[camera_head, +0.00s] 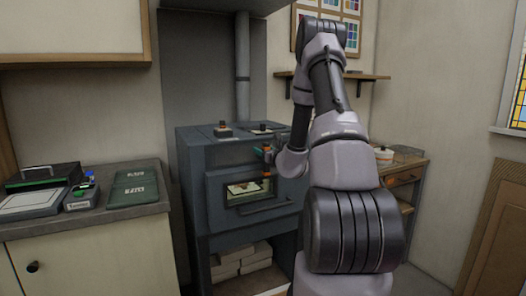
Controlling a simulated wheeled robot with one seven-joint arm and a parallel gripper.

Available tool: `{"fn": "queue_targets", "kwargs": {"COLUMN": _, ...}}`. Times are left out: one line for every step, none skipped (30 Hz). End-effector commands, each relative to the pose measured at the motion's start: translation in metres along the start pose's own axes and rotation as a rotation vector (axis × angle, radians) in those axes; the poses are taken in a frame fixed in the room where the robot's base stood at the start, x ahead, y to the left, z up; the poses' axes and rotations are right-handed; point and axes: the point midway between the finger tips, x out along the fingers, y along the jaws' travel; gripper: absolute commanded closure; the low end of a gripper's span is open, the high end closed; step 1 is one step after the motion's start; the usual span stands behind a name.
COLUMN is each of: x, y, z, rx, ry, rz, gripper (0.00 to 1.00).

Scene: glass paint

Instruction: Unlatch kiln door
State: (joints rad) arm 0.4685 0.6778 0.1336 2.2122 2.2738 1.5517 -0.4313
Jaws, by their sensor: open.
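The dark grey kiln (193,170) stands against the back wall. Its door (228,214) is closed on the front, with a small window (246,189) and a dark bar handle (264,207) below it. My gripper (266,165) is open at the upper part of the door, just above the window. A small orange-brown part, perhaps the latch, shows at the gripper's tips. I cannot tell whether the fingers touch it or are only around it. My arm hides the right side of the kiln.
Pale bricks (245,260) lie under the kiln. A wooden side table (408,165) stands right of my arm.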

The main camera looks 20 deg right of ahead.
Motion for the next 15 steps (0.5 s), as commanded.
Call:
{"fn": "queue_targets", "kwargs": {"x": -0.0001, "y": 0.0001, "z": 0.0000, "rx": 0.000, "ry": 0.000, "rz": 0.000, "gripper": 0.40}}
{"fn": "queue_targets", "kwargs": {"x": -0.0001, "y": 0.0002, "z": 0.0000, "rx": 0.000, "ry": 0.000, "rz": 0.000, "gripper": 0.40}}
{"fn": "queue_targets", "kwargs": {"x": -0.0002, "y": 0.0001, "z": -0.0001, "rx": 0.000, "ry": 0.000, "rz": 0.000, "gripper": 0.52}}
{"fn": "queue_targets", "kwargs": {"x": -0.0002, "y": 0.0002, "z": -0.0001, "rx": 0.000, "ry": 0.000, "rz": 0.000, "gripper": 0.63}}
{"fn": "queue_targets", "kwargs": {"x": -0.0002, "y": 0.0002, "z": 0.0000, "rx": 0.000, "ry": 0.000, "rz": 0.001, "gripper": 0.74}}
{"fn": "queue_targets", "kwargs": {"x": -0.0003, "y": 0.0002, "z": -0.0001, "rx": 0.000, "ry": 0.000, "rz": 0.001, "gripper": 0.90}}
{"fn": "queue_targets", "kwargs": {"x": -0.0003, "y": 0.0002, "z": -0.0001, "rx": 0.000, "ry": 0.000, "rz": 0.001, "gripper": 1.00}}
{"fn": "queue_targets", "kwargs": {"x": -0.0003, "y": 0.0001, "z": -0.0001, "rx": 0.000, "ry": 0.000, "rz": 0.001, "gripper": 1.00}}
{"fn": "queue_targets", "kwargs": {"x": -0.0004, "y": 0.0002, "z": -0.0001, "rx": 0.000, "ry": 0.000, "rz": 0.001, "gripper": 1.00}}
{"fn": "queue_targets", "kwargs": {"x": -0.0004, "y": 0.0002, "z": -0.0001, "rx": 0.000, "ry": 0.000, "rz": 0.001, "gripper": 1.00}}
{"fn": "queue_targets", "kwargs": {"x": -0.0004, "y": 0.0002, "z": -0.0001, "rx": 0.000, "ry": 0.000, "rz": 0.001, "gripper": 1.00}}
{"fn": "queue_targets", "kwargs": {"x": -0.0004, "y": 0.0001, "z": -0.0001, "rx": 0.000, "ry": 0.000, "rz": 0.001, "gripper": 1.00}}
{"fn": "queue_targets", "kwargs": {"x": -0.0004, "y": 0.0002, "z": -0.0001, "rx": 0.000, "ry": 0.000, "rz": 0.001, "gripper": 1.00}}
{"fn": "queue_targets", "kwargs": {"x": -0.0004, "y": 0.0002, "z": -0.0001, "rx": 0.000, "ry": 0.000, "rz": 0.001, "gripper": 1.00}}
{"fn": "queue_targets", "kwargs": {"x": -0.0004, "y": 0.0001, "z": -0.0001, "rx": -0.001, "ry": 0.000, "rz": 0.001, "gripper": 1.00}}
